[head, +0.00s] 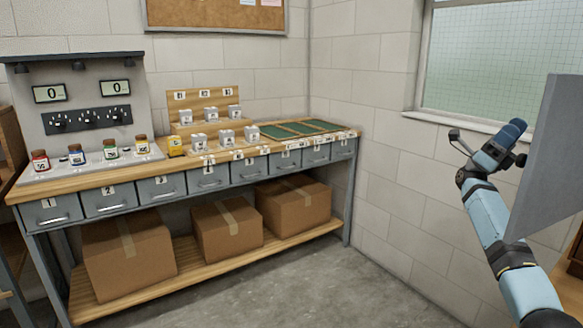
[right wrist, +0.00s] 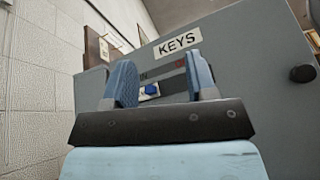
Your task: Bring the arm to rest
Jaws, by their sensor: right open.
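My right arm rises from the lower right in the head view, and its right gripper (head: 508,138) is held up in front of the wall near the window. A flat grey panel (head: 552,160) stands beside it and hides part of the view. In the right wrist view the two blue fingers of the right gripper (right wrist: 161,82) are apart, with nothing held between them. Beyond them is a grey metal front (right wrist: 245,75) with a sign reading KEYS (right wrist: 180,42) and a dark round knob (right wrist: 303,73). My left gripper is not in view.
A long workbench (head: 190,164) with grey drawers runs along the left wall. It carries several bottles, grey blocks and green mats (head: 300,128). Cardboard boxes (head: 228,230) sit on its lower shelf. The concrete floor (head: 350,285) between bench and arm is clear.

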